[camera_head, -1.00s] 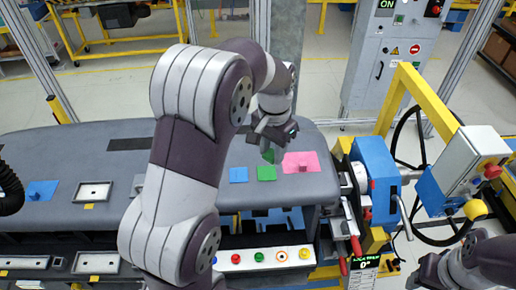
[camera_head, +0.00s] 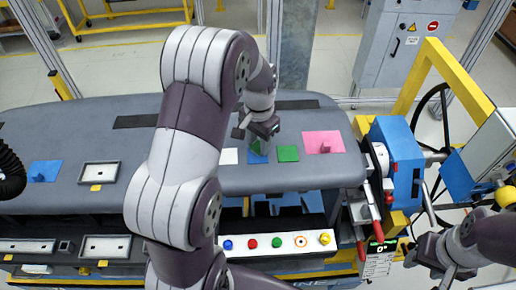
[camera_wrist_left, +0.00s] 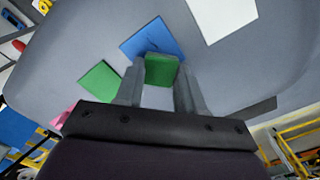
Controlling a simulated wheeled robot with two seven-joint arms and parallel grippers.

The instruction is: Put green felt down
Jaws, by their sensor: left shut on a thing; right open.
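My left gripper (camera_head: 258,134) is shut on the green felt (camera_wrist_left: 161,70), a small green piece between its fingertips. In the head view the felt shows only as a green sliver over the blue square (camera_head: 258,157). In the left wrist view the felt overlaps the near edge of the blue square (camera_wrist_left: 147,36); I cannot tell whether it touches the surface. A flat green square (camera_head: 287,153) lies just to the right in the head view; it also shows in the left wrist view (camera_wrist_left: 100,81). My right gripper (camera_head: 436,252) is open and empty at lower right.
A white square (camera_head: 229,156) and a pink square (camera_head: 323,142) lie on the grey dashboard (camera_head: 90,140). A blue clamp fixture (camera_head: 400,160) stands at its right end. A button panel (camera_head: 277,243) is below the front edge.

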